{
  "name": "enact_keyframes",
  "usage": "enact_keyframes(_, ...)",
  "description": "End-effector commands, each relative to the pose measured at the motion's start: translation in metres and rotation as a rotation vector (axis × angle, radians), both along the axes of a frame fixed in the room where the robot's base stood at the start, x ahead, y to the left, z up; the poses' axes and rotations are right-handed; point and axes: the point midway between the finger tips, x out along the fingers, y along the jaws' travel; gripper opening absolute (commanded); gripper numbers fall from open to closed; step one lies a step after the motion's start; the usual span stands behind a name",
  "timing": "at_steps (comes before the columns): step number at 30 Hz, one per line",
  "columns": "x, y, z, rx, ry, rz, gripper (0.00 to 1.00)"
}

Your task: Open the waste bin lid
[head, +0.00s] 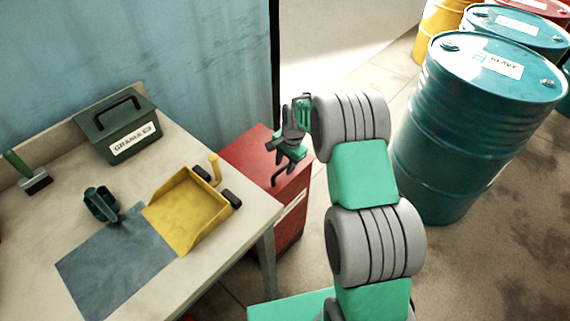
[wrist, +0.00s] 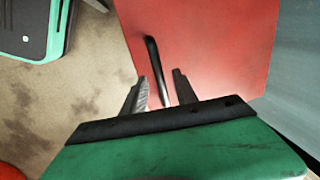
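The red waste bin (head: 290,218) stands beside the table's right end, its lid (head: 257,142) flat on top. In the wrist view the red lid (wrist: 220,40) fills the upper right. A black bar handle (wrist: 152,55) runs along the lid; it also shows near the front edge in the head view (head: 276,180). My gripper (wrist: 160,76) is over the lid with its two fingers apart, one on each side of the handle's lower end. I cannot tell whether either finger touches the handle. In the head view my gripper (head: 281,157) points down and partly covers the lid.
The table (head: 128,184) at the left holds a green granules box (head: 121,128), a yellow dustpan (head: 187,211), a dark scoop (head: 101,204), a grey cloth (head: 115,264) and a brush (head: 28,172). Teal drums (head: 470,130) stand at the right. A blue wall (head: 190,60) is behind the bin.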

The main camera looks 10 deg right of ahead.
Motion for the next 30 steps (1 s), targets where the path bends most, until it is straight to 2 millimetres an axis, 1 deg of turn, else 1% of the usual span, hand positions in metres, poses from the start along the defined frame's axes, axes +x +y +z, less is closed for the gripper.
enact_keyframes(2, -0.0001, 0.0001, 0.0002, 0.0, 0.0, 0.0, 0.35)
enact_keyframes(15, -0.0003, 0.0, 0.0005, 0.0, 0.0, 0.001, 0.0)
enact_keyframes(30, 0.0002, 0.0001, 0.0009, 0.0, -0.002, 0.001, 0.0)
